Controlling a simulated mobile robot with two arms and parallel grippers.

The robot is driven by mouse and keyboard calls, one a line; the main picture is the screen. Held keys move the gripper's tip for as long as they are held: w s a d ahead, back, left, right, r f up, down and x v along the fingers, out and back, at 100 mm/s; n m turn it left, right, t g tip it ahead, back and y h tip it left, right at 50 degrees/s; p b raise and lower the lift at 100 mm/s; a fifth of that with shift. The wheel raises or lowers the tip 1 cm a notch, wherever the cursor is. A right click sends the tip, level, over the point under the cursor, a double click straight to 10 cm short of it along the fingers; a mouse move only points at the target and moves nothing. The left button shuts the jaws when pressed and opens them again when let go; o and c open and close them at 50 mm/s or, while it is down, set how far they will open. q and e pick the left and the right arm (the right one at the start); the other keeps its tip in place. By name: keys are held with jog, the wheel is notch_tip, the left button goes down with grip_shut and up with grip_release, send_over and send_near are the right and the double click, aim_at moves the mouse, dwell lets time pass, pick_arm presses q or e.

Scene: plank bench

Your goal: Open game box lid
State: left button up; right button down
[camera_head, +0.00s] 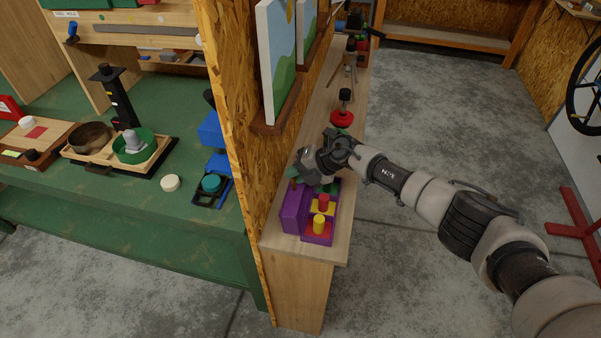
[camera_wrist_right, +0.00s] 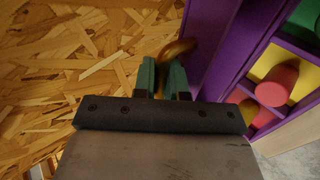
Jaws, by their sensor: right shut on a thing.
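The purple game box (camera_head: 318,238) sits near the front end of the narrow wooden shelf. Its lid (camera_head: 293,210) stands raised on the left side, between the box and the chipboard wall. The open inside shows red and yellow compartments with a red peg (camera_head: 323,201) and a yellow peg (camera_head: 319,223). My right gripper (camera_head: 308,182) is over the far end of the lid. In the right wrist view its green fingers (camera_wrist_right: 163,80) are shut on a curved brass-coloured handle (camera_wrist_right: 178,50) beside the lid (camera_wrist_right: 207,45). My left gripper is not in view.
The chipboard wall (camera_head: 232,120) rises close on the left, with framed pictures on a ledge (camera_head: 277,122). A red and black object (camera_head: 342,117) stands farther along the shelf. A green workbench (camera_head: 120,205) lies beyond the wall.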

jog(key=shift+a, duration=0.2)
dwell(0.3)
jog(key=c, duration=1.5)
grip_release()
jog(key=shift+f, duration=0.1)
jog(key=shift+o, duration=0.2)
jog(key=shift+d+r, duration=0.4)
jog(key=shift+d, duration=0.1)
jog(key=b+v, duration=0.1)
jog(key=v, duration=0.8)
jog(key=shift+r, duration=0.3)
jog(key=shift+s, duration=0.15)
